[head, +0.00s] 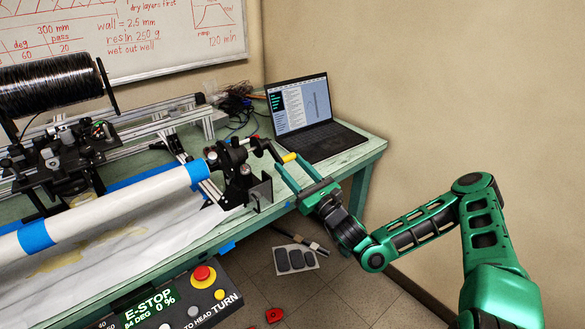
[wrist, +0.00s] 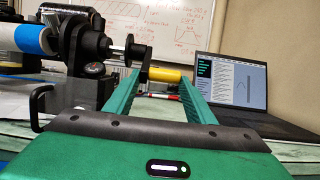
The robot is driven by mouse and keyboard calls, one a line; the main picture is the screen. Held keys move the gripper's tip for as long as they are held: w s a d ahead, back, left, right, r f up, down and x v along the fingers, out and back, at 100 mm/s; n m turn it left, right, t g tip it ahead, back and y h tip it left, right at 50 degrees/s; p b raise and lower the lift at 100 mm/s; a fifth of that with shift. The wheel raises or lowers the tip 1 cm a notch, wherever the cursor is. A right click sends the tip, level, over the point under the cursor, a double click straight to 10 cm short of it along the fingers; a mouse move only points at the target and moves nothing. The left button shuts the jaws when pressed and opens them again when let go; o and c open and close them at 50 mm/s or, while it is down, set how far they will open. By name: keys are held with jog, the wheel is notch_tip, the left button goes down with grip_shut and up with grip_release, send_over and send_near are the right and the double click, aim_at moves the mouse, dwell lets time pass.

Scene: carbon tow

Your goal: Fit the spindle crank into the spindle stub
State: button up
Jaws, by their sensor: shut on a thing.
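The spindle crank has a yellow handle (head: 289,157) and a dark arm (head: 272,147). My gripper (head: 287,166) is shut on the yellow handle, which also shows between the green fingers in the wrist view (wrist: 168,76). The crank's dark arm (wrist: 143,60) rises at the left finger, close to the spindle end. The spindle stub (wrist: 118,51) is a silver shaft sticking out of the black headstock (wrist: 88,50); in the head view the stub area (head: 253,144) is small and dark. I cannot tell whether crank and stub are joined or only lined up.
A laptop (head: 308,120) stands open on the green table (head: 365,155), behind and right of my gripper. A white mandrel (head: 110,210) with blue tape runs left from the headstock. An E-stop panel (head: 180,300) is at the front.

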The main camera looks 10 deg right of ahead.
jog(key=shift+s+a, duration=0.35)
jog(key=shift+a, duration=0.25)
jog(key=shift+s+a, duration=0.35)
jog(key=shift+a, duration=0.2)
dwell(2.4)
jog(key=o, duration=1.3)
jog(key=shift+c, duration=0.2)
jog(key=v, duration=1)
jog(key=shift+s+d, duration=0.25)
jog(key=shift+d, duration=0.1)
